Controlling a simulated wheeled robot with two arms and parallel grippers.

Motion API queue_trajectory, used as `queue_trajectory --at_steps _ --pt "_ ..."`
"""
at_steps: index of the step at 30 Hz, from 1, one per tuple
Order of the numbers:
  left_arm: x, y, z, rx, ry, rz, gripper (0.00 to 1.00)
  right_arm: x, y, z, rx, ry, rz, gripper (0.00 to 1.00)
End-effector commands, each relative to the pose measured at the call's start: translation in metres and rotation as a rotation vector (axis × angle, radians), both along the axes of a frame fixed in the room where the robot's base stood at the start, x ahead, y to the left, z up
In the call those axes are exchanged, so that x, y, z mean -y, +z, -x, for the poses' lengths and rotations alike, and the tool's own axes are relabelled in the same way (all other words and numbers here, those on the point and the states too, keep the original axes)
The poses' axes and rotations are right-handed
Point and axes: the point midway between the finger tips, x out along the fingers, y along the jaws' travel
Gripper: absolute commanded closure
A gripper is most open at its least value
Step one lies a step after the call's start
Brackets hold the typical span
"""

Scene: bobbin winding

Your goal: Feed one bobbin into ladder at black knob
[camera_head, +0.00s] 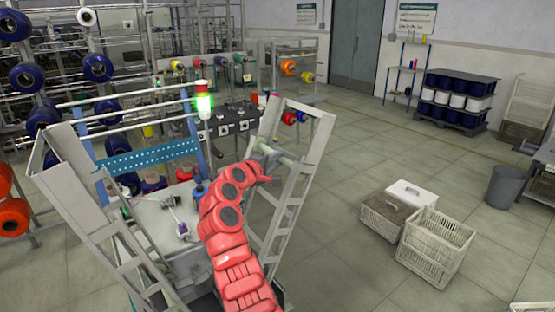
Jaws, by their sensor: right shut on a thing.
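My red right arm reaches up from the bottom middle. Its grey right gripper (268,160) is at the near side of the tilted grey ladder frame (294,185), right of the centre. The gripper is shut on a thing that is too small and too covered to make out. A second grey ladder frame (92,195) leans at the left. I cannot make out a black knob. My left gripper is not in view.
A machine table (160,215) with small bobbins and a blue perforated plate (150,157) stands between the ladders. Crates (436,245) and a grey bin (505,187) stand right. The floor between ladder and crates is clear.

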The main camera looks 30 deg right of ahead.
Motion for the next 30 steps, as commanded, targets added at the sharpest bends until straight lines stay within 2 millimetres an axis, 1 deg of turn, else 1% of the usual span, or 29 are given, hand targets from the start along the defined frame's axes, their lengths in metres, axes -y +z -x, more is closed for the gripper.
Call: queue_trajectory --at_steps 6,7,11,12,19,22,23,30 --pt "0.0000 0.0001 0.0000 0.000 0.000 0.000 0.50 0.0002 0.0003 0.0000 0.000 0.000 0.000 1.00" --pt "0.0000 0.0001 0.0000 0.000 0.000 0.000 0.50 0.0002 0.0003 0.0000 0.000 0.000 0.000 0.71" --pt "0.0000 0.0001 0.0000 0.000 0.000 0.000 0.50 0.0002 0.0003 0.0001 0.000 0.000 0.000 0.48" --pt "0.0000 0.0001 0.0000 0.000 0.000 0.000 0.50 0.0002 0.0003 0.0001 0.000 0.000 0.000 0.40" --pt "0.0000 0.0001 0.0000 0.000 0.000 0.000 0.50 0.0002 0.0003 0.0001 0.000 0.000 0.000 0.40" --pt "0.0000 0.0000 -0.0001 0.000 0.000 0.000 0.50 0.0003 0.0003 0.0001 0.000 0.000 0.000 0.21" --pt "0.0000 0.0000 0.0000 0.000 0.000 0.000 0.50 0.0002 0.0003 0.0001 0.000 0.000 0.000 0.20" --pt "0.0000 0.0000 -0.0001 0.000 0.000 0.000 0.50 0.0002 0.0003 0.0001 0.000 0.000 0.000 0.20"
